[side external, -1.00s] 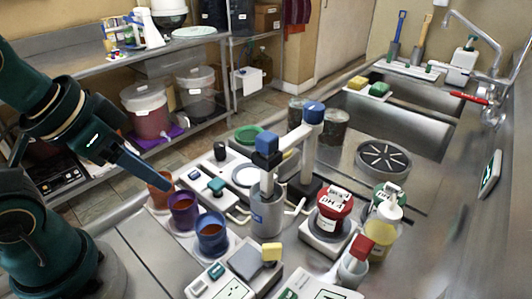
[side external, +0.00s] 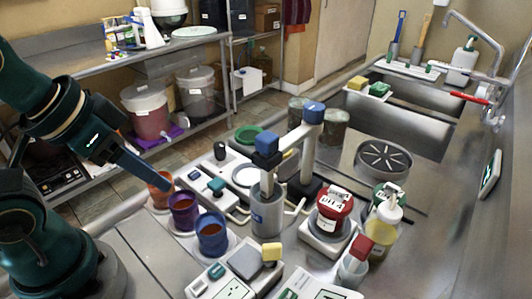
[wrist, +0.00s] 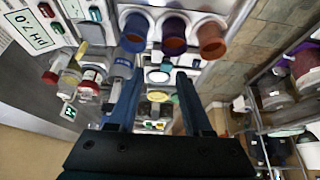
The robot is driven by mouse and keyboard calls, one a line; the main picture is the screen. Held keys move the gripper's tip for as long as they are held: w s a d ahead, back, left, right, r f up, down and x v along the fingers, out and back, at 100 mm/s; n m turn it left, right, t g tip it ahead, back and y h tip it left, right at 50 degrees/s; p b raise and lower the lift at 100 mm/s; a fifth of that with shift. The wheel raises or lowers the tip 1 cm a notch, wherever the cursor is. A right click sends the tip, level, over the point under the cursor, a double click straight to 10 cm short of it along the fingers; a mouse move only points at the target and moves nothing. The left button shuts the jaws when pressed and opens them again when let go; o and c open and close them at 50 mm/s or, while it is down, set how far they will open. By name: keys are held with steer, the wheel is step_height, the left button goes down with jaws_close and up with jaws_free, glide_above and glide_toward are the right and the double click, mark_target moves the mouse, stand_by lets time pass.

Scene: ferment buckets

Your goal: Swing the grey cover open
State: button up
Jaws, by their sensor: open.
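My gripper (side external: 160,174) hangs to the left, above the row of cups and apart from the cover. In the wrist view my gripper (wrist: 158,82) has its two fingers spread with nothing held between them.
An orange cup (side external: 160,188), a purple cup (side external: 183,211) and a blue cup (side external: 212,234) stand below the gripper. A tall grey cylinder (side external: 267,212) with blue-capped posts stands behind the cover.

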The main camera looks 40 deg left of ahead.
steer(key=shift+c, duration=0.5)
